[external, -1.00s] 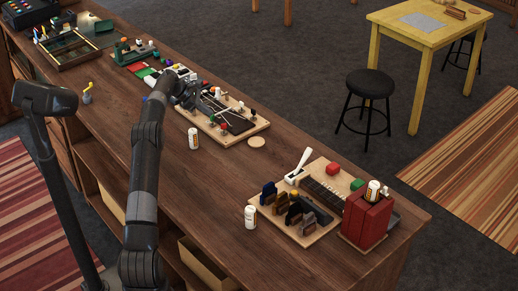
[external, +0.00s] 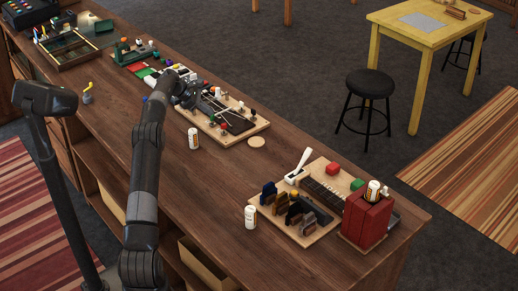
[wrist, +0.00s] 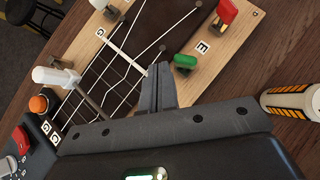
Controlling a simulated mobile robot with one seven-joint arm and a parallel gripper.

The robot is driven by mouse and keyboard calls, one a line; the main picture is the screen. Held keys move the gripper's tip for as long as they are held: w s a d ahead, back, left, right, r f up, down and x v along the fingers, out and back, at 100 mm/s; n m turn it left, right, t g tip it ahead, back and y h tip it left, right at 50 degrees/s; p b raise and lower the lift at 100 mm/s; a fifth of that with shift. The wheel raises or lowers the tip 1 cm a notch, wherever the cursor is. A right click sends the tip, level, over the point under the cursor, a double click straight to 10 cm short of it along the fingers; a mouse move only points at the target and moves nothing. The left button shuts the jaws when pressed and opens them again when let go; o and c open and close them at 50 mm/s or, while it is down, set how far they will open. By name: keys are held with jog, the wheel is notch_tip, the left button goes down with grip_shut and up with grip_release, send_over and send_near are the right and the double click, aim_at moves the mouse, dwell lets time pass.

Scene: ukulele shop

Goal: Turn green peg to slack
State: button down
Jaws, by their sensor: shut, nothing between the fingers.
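The green peg (wrist: 185,62) stands at the edge of the wooden board (wrist: 135,70) in the wrist view, near a label with the letter E. My gripper (wrist: 160,72) has its two fingers together, with nothing held. The fingertips are just left of the green peg in the picture, with a small gap between them. White strings run across the dark part of the board. In the external view my gripper is over the board (external: 252,127), and the arm hides part of it; I cannot make out the green peg clearly there.
A red peg (wrist: 226,12) and a white peg (wrist: 55,77) are also on the board. An orange knob (wrist: 38,103) is at the left. A white bottle (wrist: 290,100) stands to the right. The bench between the board and the right-hand tray (external: 312,237) is mostly clear.

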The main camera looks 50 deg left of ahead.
jog(key=shift+d, duration=0.1)
dwell(0.5)
jog(key=shift+s+d, duration=0.15)
jog(key=shift+d, duration=0.6)
jog(key=v, duration=1.1)
jog(key=shift+a, duration=0.25)
jog(key=w+d+r+m+g+y, duration=0.1)
jog(key=w+d+r+m, duration=0.2)
jog(key=d, duration=0.6)
jog(key=d+r+m+g, duration=0.1)
jog(key=d+r+m, duration=0.2)
jog(key=d+r, duration=0.5)
jog(key=s+d+r+m+y, duration=0.1)
jog(key=s+d+m, duration=0.2)
jog(key=d, duration=0.6)
jog(key=s+d+r+m+y, duration=0.1)
jog(key=s+d+m, duration=0.2)
jog(key=d, duration=0.6)
jog(key=s+d+f+m+y, duration=0.2)
jog(key=s+d+m, duration=0.6)
jog(key=s+d, duration=0.6)
jog(key=s+d+f+m, duration=0.2)
jog(key=s+f+m, duration=0.2)
jog(key=s, duration=0.3)
jog(key=s+d+f+m, duration=0.2)
jog(key=s+f+m, duration=0.2)
jog(key=s, duration=0.3)
jog(key=shift+s+d+f+t+y, duration=0.2)
jog(key=shift+d+f+t+y, duration=0.15)
jog(key=shift+f, duration=0.3)
